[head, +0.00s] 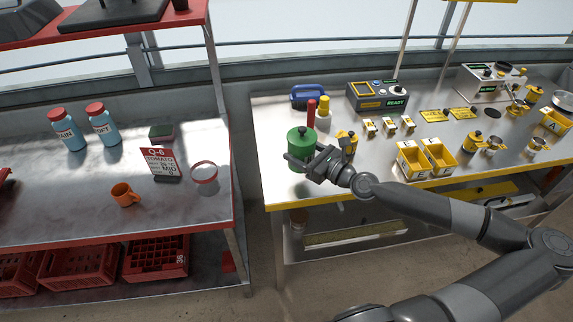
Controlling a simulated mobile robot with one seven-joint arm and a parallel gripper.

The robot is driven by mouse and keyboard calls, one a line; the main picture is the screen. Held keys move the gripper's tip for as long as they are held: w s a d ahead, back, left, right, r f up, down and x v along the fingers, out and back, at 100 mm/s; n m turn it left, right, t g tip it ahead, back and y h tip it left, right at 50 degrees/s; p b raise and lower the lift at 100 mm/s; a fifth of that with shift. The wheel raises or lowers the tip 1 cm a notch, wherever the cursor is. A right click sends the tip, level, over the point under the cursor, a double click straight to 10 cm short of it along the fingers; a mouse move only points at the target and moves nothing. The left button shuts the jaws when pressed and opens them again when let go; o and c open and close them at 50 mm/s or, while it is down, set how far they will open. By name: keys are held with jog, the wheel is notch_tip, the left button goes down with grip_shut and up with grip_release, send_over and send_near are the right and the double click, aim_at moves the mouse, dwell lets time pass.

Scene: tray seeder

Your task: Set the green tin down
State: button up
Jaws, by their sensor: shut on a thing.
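The green tin (299,154) is upright near the left front corner of the right-hand metal table (283,185). My gripper (310,163) is shut on the tin from its right front side. The fingers cover part of the tin's lower body. I cannot tell whether the tin's base touches the table top or is held just above it.
A red stick-like thing (311,112) and a pale yellow-topped bottle (323,113) stand behind the tin. Yellow bins (412,160) lie to the right. A gap separates this table from the left bench (70,210), with an orange mug (125,195) and a tomato sign (160,162).

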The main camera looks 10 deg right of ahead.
jog(key=a+f, duration=0.1)
jog(key=w+a, duration=0.1)
jog(key=w+a+f, duration=0.1)
jog(key=a, duration=0.1)
jog(key=shift+f, duration=2.3)
jog(key=shift+f, duration=0.1)
jog(key=o, duration=1.2)
jog(key=shift+v, duration=6)
jog(key=shift+a, duration=0.15)
